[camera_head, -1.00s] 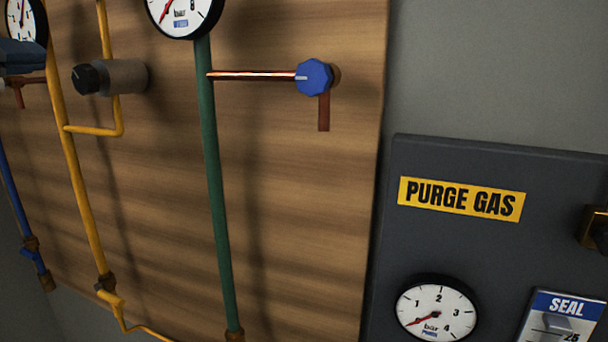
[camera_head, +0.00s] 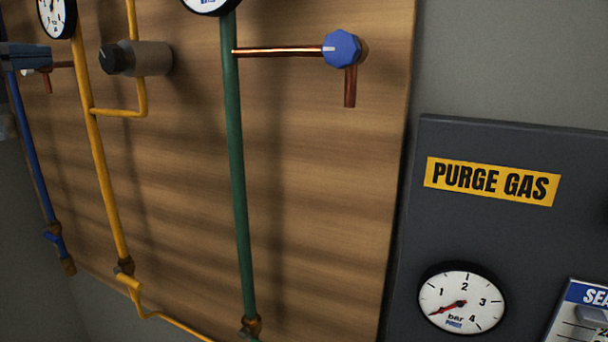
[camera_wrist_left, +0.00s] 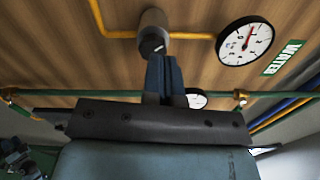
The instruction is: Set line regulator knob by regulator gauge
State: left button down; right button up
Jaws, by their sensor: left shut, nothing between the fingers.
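A black knob (camera_head: 112,60) sits on the end of a grey cylindrical regulator body (camera_head: 152,58) on the yellow pipe (camera_head: 98,170). My left gripper (camera_head: 46,57) shows as a blue-grey piece at the left edge, left of this knob and apart from it. In the left wrist view its fingers (camera_wrist_left: 163,62) are shut and empty, with their tips just below a dark knob (camera_wrist_left: 152,46) on a grey body; I cannot tell whether they touch. A round white gauge (camera_wrist_left: 245,40) with a red needle stands right of that knob. My right gripper is not in view.
A blue knob (camera_head: 342,48) sits on a copper pipe by the green pipe (camera_head: 238,170). A dark PURGE GAS panel (camera_head: 400,300) with a gauge (camera_head: 462,298) stands right. Two gauges, on the left (camera_head: 57,14) and top (camera_head: 212,4), are cut off. Bare wood board (camera_head: 310,200) lies between.

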aim_at(112, 59)
pick_arm(q)
jog(key=shift+n, duration=0.9)
jog(key=p+x, duration=0.1)
jog(key=x, duration=0.1)
jog(key=p+x, duration=0.1)
jog(key=x, duration=0.1)
jog(key=f+x, duration=0.1)
jog(key=shift+w+a+p, duration=0.1)
jog(key=shift+w+p, duration=0.3)
jog(key=shift+w, duration=0.1)
jog(key=shift+f, duration=0.1)
jog(key=shift+b, duration=1.15)
